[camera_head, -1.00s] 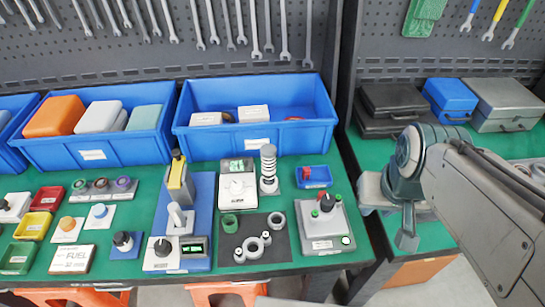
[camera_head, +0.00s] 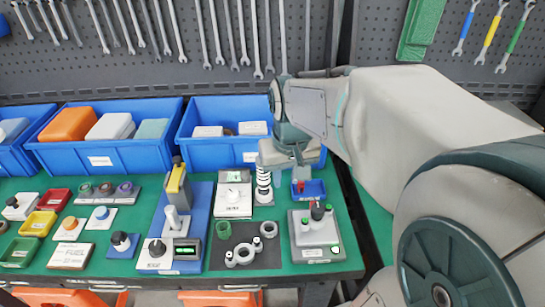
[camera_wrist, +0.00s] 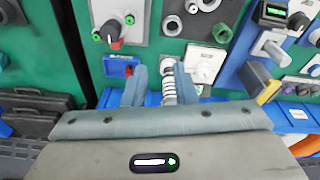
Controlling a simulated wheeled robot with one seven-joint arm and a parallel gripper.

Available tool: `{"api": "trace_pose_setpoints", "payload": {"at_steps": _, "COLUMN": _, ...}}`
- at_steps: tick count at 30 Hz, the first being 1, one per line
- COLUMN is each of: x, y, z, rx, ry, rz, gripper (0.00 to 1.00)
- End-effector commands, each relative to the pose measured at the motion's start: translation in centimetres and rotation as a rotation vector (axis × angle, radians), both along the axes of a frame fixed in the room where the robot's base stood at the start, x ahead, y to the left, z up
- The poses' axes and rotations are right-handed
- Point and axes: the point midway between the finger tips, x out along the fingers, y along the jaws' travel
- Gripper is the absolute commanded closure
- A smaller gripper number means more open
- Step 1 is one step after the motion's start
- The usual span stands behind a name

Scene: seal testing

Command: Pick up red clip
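A small red piece, which looks like the red clip (camera_head: 300,187), lies in a small blue tray (camera_head: 316,189) near the right end of the green table. In the wrist view the blue tray (camera_wrist: 113,66) shows just left of my fingers, with the red piece (camera_wrist: 128,70) partly visible at its right side. My gripper (camera_wrist: 160,78) is open and empty, with its two fingers apart. The striped spring post (camera_wrist: 170,90) shows between and beyond them. In the head view my gripper is above and behind the tray, and its fingertips are hard to make out.
The spring post (camera_head: 264,185) stands left of the tray. A grey control box (camera_head: 315,240) with a black knob stands in front. A large blue bin (camera_head: 222,151) is behind. A dark mat (camera_head: 222,258) with rings lies front left.

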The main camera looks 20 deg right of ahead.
Motion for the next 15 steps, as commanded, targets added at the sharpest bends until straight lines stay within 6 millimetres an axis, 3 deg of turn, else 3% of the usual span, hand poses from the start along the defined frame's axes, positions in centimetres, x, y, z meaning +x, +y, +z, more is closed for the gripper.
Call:
{"api": "trace_pose_setpoints", "payload": {"at_steps": 3, "x": 4.4, "y": -2.2, "z": -1.5, "rx": 0.002, "ry": 0.044, "rz": -0.033, "gripper": 0.75}}
{"api": "trace_pose_setpoints", "payload": {"at_steps": 9, "x": 10.8, "y": -6.5, "z": -4.5, "rx": 0.015, "ry": 0.108, "rz": -0.087, "gripper": 0.75}}
{"api": "trace_pose_setpoints", "payload": {"at_steps": 15, "x": 15.0, "y": -10.3, "z": -7.6, "rx": 0.032, "ry": 0.153, "rz": -0.126, "gripper": 0.75}}
